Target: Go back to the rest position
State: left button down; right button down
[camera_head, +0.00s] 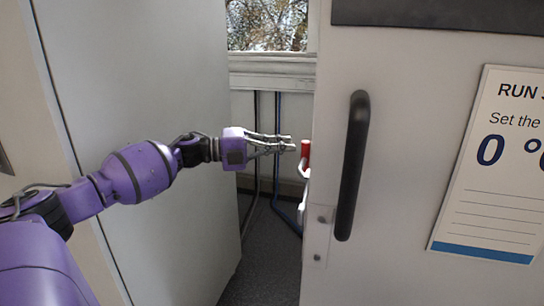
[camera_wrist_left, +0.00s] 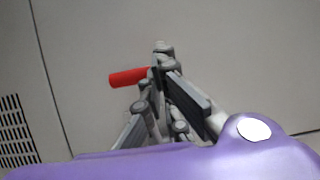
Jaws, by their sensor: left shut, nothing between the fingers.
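My purple left arm comes in from the left in the head view. Its gripper (camera_head: 290,144) is shut and empty, level in the gap between two large pale cabinets. The gripper also shows in the left wrist view (camera_wrist_left: 165,52), with its fingers together. A red handle (camera_head: 305,149) stands just past the fingertips at the edge of the right cabinet. In the left wrist view the red handle (camera_wrist_left: 127,77) lies left of the fingers; I cannot tell whether they touch it. My right gripper is not in view.
The right cabinet (camera_head: 420,120) has a black vertical door handle (camera_head: 353,165) and a run sheet (camera_head: 495,170). The left cabinet panel (camera_head: 150,80) is close to my arm. Dark pipes (camera_head: 277,120) run down the wall below a window (camera_head: 267,25). Floor (camera_head: 265,270) shows in the gap.

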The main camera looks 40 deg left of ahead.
pick_arm(q)
jog(key=v, duration=0.5)
jog(key=shift+s+a, duration=0.2)
jog(key=shift+a, duration=0.05)
jog(key=shift+w, duration=0.1)
